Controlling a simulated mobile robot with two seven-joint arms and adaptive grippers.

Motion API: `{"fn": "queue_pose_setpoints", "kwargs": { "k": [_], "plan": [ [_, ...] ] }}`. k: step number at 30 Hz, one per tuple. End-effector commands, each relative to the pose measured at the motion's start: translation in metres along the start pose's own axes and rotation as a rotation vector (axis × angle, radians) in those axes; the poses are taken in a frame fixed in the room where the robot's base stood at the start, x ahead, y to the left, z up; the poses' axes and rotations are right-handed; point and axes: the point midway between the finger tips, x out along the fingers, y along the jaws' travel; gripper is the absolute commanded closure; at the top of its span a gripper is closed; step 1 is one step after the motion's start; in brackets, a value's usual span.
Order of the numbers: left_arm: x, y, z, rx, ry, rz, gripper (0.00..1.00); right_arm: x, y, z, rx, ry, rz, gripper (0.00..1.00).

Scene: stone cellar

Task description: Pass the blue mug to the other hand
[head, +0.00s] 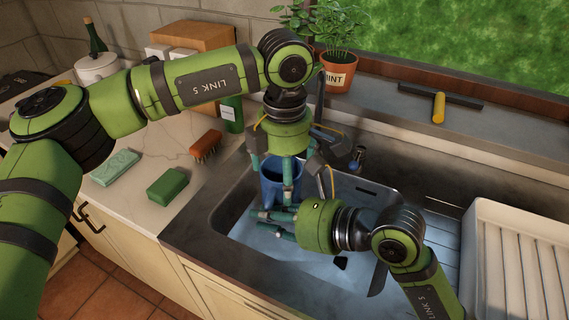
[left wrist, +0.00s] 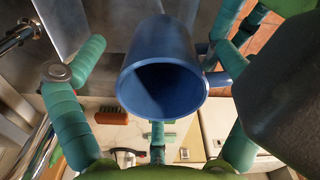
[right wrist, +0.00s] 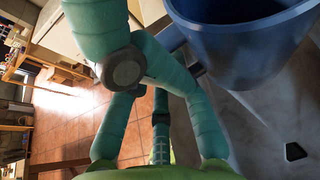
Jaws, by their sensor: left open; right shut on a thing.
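The blue mug (head: 272,185) is held upright over the sink (head: 222,212). My right gripper (head: 270,222) comes in from the right, low beside the mug, and is shut on it. In the right wrist view the mug (right wrist: 240,50) is at the top right, with its handle side at the fingers; the exact grip is partly hidden. My left gripper (head: 284,172) points down over the mug and is open. In the left wrist view the mug (left wrist: 160,75) shows its open mouth between the spread fingers; I cannot tell whether they touch it.
A green sponge (head: 167,186), a pale green block (head: 115,167) and an orange-brown brush (head: 206,146) lie on the left counter. A faucet (head: 320,125) stands behind the mug. A potted mint plant (head: 338,72) is on the ledge. A white rack (head: 515,265) stands at right.

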Motion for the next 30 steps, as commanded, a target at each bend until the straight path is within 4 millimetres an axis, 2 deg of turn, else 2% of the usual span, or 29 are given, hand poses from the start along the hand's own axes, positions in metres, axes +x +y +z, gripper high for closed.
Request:
{"fn": "queue_pose_setpoints", "kwargs": {
  "k": [4, 5, 6, 8, 9, 10, 14, 15, 16, 25, 28, 30],
  "plan": [
    [0.0, 0.0, 0.0, 0.0, 0.0, 0.0, 0.0, 0.0, 0.0, 0.001, -0.002, -0.003, -0.001, 1.0],
    [0.0, 0.0, 0.0, 0.0, 0.0, 0.0, 0.04, 0.0, 0.0, 0.001, -0.002, -0.003, -0.001, 1.0],
    [0.0, 0.0, 0.0, 0.0, 0.0, 0.0, 0.2, 0.0, 0.0, 0.001, -0.002, -0.003, -0.001, 1.0],
    [0.0, 0.0, 0.0, 0.0, -0.001, -0.001, 0.44, 0.0, 0.0, 0.001, -0.002, -0.004, -0.001, 1.0],
    [0.0, 0.0, 0.0, 0.0, -0.001, -0.001, 0.6, 0.0, 0.0, 0.002, -0.003, -0.004, -0.001, 1.0],
    [0.0, 0.0, 0.0, 0.0, -0.001, -0.001, 0.68, 0.0, 0.0, 0.002, -0.003, -0.005, -0.001, 1.0],
    [0.0, -0.001, 0.001, 0.001, -0.001, -0.003, 0.69, -0.001, 0.0, 0.002, -0.003, -0.007, -0.002, 1.0],
    [-0.001, -0.001, 0.001, 0.002, -0.003, -0.002, 0.69, -0.001, 0.0, 0.003, -0.003, -0.007, -0.002, 0.63],
    [-0.001, -0.001, 0.001, 0.002, -0.002, -0.002, 0.69, -0.001, 0.0, 0.003, -0.003, -0.007, -0.002, 0.51],
    [0.001, -0.003, 0.001, 0.006, 0.001, -0.008, 0.69, -0.002, -0.003, 0.002, -0.003, -0.006, -0.009, 0.51],
    [0.001, -0.003, 0.0, 0.007, 0.003, -0.009, 0.69, -0.007, -0.004, 0.002, -0.004, -0.006, -0.011, 0.51],
    [0.001, -0.003, 0.0, 0.006, 0.004, -0.009, 0.82, -0.015, -0.004, 0.002, -0.005, -0.006, -0.012, 0.51]
  ]
}}
